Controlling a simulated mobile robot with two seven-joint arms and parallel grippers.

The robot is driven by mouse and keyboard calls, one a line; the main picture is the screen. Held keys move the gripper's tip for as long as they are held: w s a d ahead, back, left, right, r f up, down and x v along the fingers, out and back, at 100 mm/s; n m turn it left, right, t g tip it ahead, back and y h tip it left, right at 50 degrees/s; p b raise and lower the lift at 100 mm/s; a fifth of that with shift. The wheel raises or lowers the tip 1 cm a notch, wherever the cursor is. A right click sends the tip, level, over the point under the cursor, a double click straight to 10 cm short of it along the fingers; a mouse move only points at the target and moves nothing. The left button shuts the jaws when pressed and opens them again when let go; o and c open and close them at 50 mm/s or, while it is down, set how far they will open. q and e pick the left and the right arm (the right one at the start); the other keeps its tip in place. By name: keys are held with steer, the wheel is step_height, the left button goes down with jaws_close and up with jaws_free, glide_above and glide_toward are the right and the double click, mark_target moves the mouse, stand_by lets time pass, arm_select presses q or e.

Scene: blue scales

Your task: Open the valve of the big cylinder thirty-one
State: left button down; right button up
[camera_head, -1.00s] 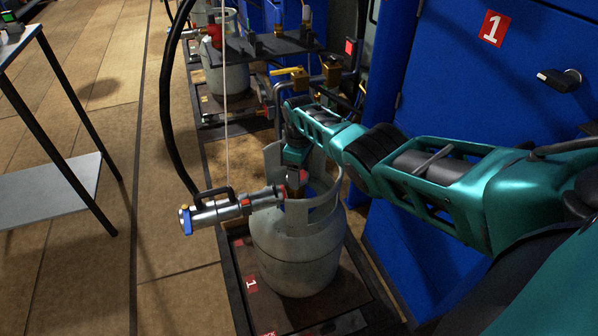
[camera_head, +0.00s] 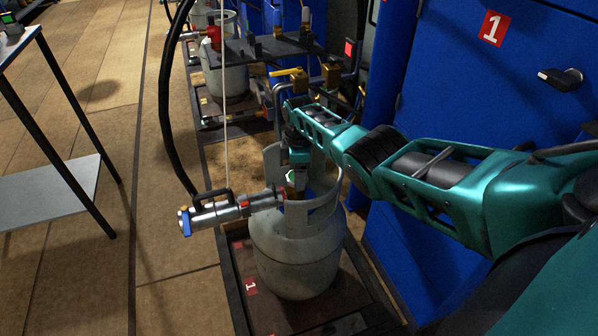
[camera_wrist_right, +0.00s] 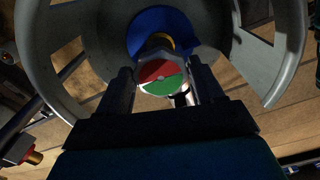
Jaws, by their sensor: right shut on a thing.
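The big grey cylinder (camera_head: 295,265) stands upright on a dark platform, with a red "1" label (camera_head: 251,286) beside it. Its collar (camera_wrist_right: 75,45) surrounds the valve. The valve knob (camera_wrist_right: 161,73), with a red and green face, shows between my right gripper's fingers in the wrist view. My right gripper (camera_head: 297,188) reaches down inside the collar and is shut on the knob; the collar partly hides it. A silver filling head (camera_head: 222,210) with a blue lever joins the valve from the left. My left gripper is not in view.
A black hose (camera_head: 169,120) hangs to the filling head. A blue cabinet (camera_head: 440,110) stands close on the right. Another cylinder (camera_head: 222,82) is on a platform behind. A metal table (camera_head: 50,190) is at the left, with open floor between.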

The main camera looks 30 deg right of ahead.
steer(key=o, duration=1)
steer(key=shift+o, duration=0.2)
steer(key=shift+r, duration=0.1)
step_height(320, 180, up, 13)
steer(key=p, duration=0.7)
